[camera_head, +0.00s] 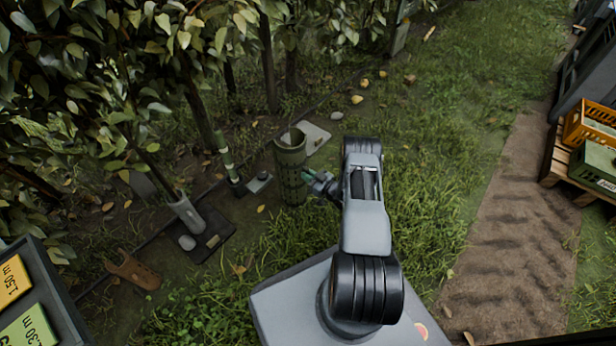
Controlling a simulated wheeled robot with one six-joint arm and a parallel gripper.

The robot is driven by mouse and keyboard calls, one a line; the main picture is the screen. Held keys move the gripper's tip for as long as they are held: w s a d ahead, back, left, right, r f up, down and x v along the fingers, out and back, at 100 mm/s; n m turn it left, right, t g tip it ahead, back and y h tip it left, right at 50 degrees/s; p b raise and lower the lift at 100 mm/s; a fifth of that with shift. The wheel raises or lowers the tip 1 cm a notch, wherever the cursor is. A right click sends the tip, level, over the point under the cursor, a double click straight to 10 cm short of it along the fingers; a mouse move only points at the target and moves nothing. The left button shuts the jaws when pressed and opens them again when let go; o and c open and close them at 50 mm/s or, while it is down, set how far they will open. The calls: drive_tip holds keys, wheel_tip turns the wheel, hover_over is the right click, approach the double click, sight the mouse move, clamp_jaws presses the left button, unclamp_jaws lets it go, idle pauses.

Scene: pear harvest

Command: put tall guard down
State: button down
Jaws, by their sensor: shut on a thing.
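The tall guard (291,172) is a dark green, perforated, open-topped tube. It stands roughly upright left of my arm, among the grass at the edge of the tree row. My gripper (309,178) is at its right side, shut on its wall around mid-height. My gripper's far finger is hidden by the guard or too small to tell. I cannot tell whether the guard's lower end touches the ground. A pale flat plate (314,138) lies on the soil just behind the guard.
A grey tube (187,213) stands around a thin stem on a dark mat (213,240). A green stake (225,152) and a brown curved piece (135,270) are at left. A labelled dark box (58,283) fills the lower left corner.

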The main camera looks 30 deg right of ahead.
drive_tip(key=c, duration=1.6)
unclamp_jaws()
drive_tip(key=shift+f, duration=0.1)
drive_tip(key=o, duration=0.5)
